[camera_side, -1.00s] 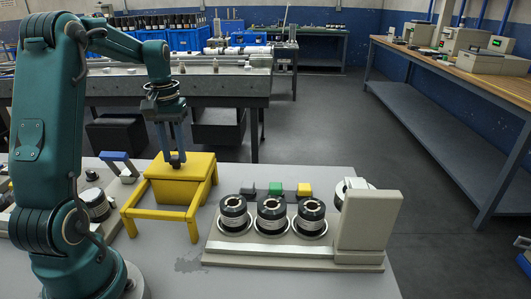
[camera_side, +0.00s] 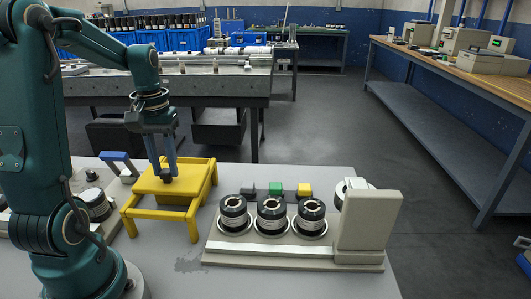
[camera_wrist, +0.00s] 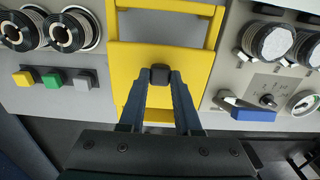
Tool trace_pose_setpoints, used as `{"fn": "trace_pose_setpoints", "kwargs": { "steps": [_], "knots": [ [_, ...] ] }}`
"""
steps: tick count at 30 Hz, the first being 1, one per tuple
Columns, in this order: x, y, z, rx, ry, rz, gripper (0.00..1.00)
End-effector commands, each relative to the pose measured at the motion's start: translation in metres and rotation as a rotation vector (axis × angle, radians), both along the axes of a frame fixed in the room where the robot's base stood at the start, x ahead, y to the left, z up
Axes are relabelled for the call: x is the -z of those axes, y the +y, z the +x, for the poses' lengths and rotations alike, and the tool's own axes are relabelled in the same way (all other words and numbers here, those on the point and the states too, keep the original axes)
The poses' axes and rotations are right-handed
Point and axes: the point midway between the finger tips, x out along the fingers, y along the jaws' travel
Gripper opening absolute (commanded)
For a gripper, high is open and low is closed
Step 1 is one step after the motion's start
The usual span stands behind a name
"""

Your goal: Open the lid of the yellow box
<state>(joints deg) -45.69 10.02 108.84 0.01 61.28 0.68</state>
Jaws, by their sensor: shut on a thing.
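The yellow box (camera_side: 207,178) stands on the grey table, with a yellow rail frame (camera_side: 158,213) reaching out toward the front left. Its flat yellow lid (camera_side: 185,187) lies level, shifted out over the rails, and part of the box's top behind it is uncovered. The lid also shows in the wrist view (camera_wrist: 128,65). My gripper (camera_side: 167,178) points down and is shut on the dark knob (camera_wrist: 159,73) of the lid. In the wrist view both fingers (camera_wrist: 160,80) press against the knob's sides. The box's inside is too small to make out.
A beige fixture (camera_side: 290,253) with several black-and-silver rolls stands right of the box. Grey, green (camera_side: 276,188) and yellow buttons are behind it. A blue-handled lever (camera_side: 116,157) and a panel with a gauge (camera_wrist: 302,104) are on the other side.

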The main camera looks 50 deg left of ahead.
Motion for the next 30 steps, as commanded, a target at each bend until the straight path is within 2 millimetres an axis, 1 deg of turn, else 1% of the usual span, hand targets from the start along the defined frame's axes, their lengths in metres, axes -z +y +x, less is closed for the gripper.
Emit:
{"fn": "trace_pose_setpoints", "kwargs": {
  "steps": [4, 9, 12, 20, 21, 23, 24, 30],
  "knots": [
    [-0.002, -0.016, -0.017, -0.001, -0.005, 0.006, 0.00],
    [-0.002, -0.028, -0.029, -0.001, -0.006, 0.008, 0.00],
    [-0.001, -0.031, -0.031, -0.001, -0.006, 0.007, 0.00],
    [-0.001, -0.031, -0.031, -0.001, -0.006, 0.008, 0.00],
    [-0.001, -0.031, -0.031, 0.000, -0.007, 0.008, 0.36],
    [-0.001, -0.031, -0.031, 0.000, -0.006, 0.008, 0.59],
    [-0.001, -0.031, -0.031, 0.000, -0.006, 0.007, 0.62],
    [0.000, -0.031, -0.032, 0.000, -0.004, 0.004, 0.62]
  ]
}}
